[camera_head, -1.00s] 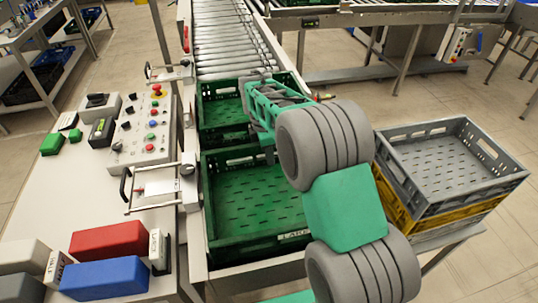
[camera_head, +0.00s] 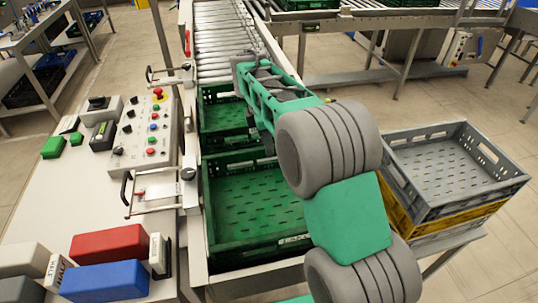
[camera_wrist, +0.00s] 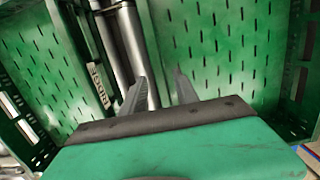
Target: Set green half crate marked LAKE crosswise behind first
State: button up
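Two green crates stand one behind the other on the roller conveyor in the head view. The near crate (camera_head: 255,200) is empty and has a white label on its front wall, too small to read surely. The far crate (camera_head: 226,116) is behind it, partly hidden by my arm. In the wrist view a green crate floor shows on each side of a strip of rollers, and a pale label (camera_wrist: 98,84) sits on the left crate's wall, not clearly legible. My gripper (camera_wrist: 160,92) is above the crates with its fingers apart and nothing between them. My arm hides its fingertips in the head view.
A grey crate (camera_head: 425,201) on a yellow crate (camera_head: 403,213) stands at the right. A control box (camera_head: 146,132), handled brackets and red and blue blocks lie on the left bench. Bare rollers (camera_head: 222,45) lie beyond the far crate.

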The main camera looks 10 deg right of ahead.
jog(key=r, duration=0.3)
jog(key=r+p, duration=0.1)
jog(key=shift+a+r, duration=0.25)
jog(key=shift+a, duration=0.05)
jog(key=s+d+r+m+t, duration=0.1)
jog(key=s+d+r+m, duration=0.1)
jog(key=s+m, duration=0.5)
jog(key=s+d+r+m+t, duration=0.15)
jog(key=s+m, duration=0.25)
jog(key=s, duration=0.4)
jog(key=s+a+f+m+t+y, duration=0.1)
jog(key=s+a+f+m, duration=0.1)
jog(key=s+f+m, duration=0.2)
jog(key=s+m, duration=0.2)
jog(key=s, duration=0.2)
jog(key=shift+a+f+m, duration=0.15)
jog(key=shift+f+m, duration=0.1)
jog(key=shift+m, duration=0.15)
jog(key=shift+t, duration=0.25)
